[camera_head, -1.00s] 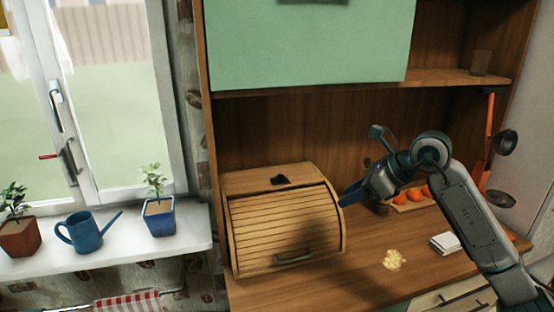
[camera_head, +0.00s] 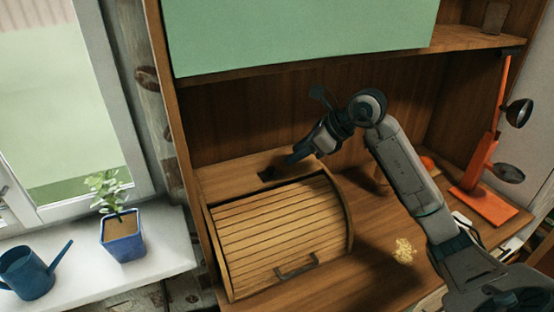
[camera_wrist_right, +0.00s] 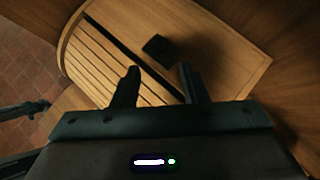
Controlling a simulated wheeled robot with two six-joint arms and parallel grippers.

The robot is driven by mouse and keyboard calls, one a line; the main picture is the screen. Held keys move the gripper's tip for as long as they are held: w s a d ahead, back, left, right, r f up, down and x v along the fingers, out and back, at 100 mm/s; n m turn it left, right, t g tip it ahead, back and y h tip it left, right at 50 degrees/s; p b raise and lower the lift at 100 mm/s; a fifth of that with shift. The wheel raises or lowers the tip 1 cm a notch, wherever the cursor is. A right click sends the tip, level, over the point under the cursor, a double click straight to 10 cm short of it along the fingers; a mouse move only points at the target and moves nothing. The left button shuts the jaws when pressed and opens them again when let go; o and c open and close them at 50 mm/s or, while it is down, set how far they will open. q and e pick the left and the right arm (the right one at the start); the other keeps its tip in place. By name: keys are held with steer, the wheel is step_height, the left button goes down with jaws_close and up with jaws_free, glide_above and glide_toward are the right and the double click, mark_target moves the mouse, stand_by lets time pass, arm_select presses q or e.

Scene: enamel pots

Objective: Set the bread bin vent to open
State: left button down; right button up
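The wooden bread bin (camera_head: 282,232) stands on the counter with its slatted roll front down and a dark handle (camera_head: 297,267) low on it. The vent (camera_head: 267,174) is a small dark piece on the flat top; it also shows in the right wrist view (camera_wrist_right: 158,47). Its setting is too small and dark to read. My right gripper (camera_head: 290,159) is above the back of the bin's top, just right of the vent. In the wrist view its two fingers (camera_wrist_right: 159,82) are apart with nothing between them, and the vent lies beyond their tips. My left gripper is not identifiable.
A green cabinet door (camera_head: 300,35) and a shelf (camera_head: 456,41) hang above. An orange stand with dark ladles (camera_head: 489,180) stands at the right. Crumbs (camera_head: 404,251) lie on the counter. A blue plant pot (camera_head: 123,237) and watering can (camera_head: 28,272) are on the sill.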

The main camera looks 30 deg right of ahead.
mark_target(272, 168)
steer(key=p+x, duration=0.2)
steer(key=x, duration=0.4)
steer(key=shift+w+a, duration=0.1)
steer(key=shift+w, duration=0.2)
steer(key=shift+w+a+f, duration=0.15)
steer(key=shift+a+f, duration=0.05)
steer(key=shift+f, duration=0.1)
arm_select(q)
steer(key=r, duration=0.1)
steer(key=w+r, duration=0.1)
steer(key=shift+w+r, duration=0.2)
steer(key=shift+r, duration=0.15)
arm_select(e)
steer(key=shift+w+a+f, duration=0.1)
steer(key=shift+w+f, duration=0.1)
steer(key=shift+f, duration=0.1)
steer(key=shift+c, duration=0.4)
jaws_close()
